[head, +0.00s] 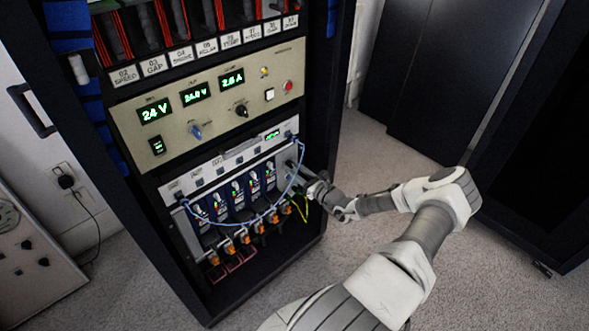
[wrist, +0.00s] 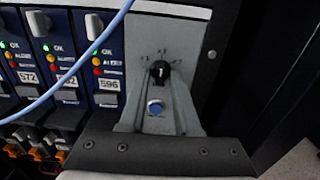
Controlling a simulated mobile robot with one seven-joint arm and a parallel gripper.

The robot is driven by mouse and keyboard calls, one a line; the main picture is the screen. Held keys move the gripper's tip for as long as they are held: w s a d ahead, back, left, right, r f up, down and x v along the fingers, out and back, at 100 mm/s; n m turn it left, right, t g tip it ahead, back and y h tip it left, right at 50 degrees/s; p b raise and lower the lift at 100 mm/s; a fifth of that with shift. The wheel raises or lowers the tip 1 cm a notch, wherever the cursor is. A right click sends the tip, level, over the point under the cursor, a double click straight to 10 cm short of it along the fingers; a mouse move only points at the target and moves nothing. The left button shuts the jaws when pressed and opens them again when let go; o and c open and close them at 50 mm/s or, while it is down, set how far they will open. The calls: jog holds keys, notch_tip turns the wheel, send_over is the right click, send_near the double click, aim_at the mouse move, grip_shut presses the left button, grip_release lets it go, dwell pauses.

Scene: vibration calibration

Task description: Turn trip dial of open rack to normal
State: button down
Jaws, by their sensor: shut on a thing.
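The open rack (head: 190,262) stands at the left of the head view. Its trip dial (wrist: 159,70) is a small black knob with a white pointer mark, on a grey panel in the wrist view. The pointer looks roughly upright, with small marks around it too blurred to read. My gripper (wrist: 160,78) reaches the panel from below, its grey fingers closed on the dial from both sides. In the head view my gripper (head: 312,186) is at the right end of the lower module row, where the dial cannot be made out clearly.
Orange connectors (head: 230,247) hang below. A beige panel (head: 215,105) is above. Floor at right is clear.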

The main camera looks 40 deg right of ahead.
jog(key=shift+r, duration=0.1)
jog(key=shift+d+n+p, duration=0.15)
jog(key=shift+n+p, duration=3.8)
jog(key=shift+n, duration=1.45)
jog(key=c, duration=0.6)
grip_release()
jog(key=shift+c, duration=0.2)
jog(key=s+d+p, duration=0.1)
jog(key=s+p, duration=0.2)
jog(key=s, duration=1.4)
jog(key=shift+s+d, duration=0.2)
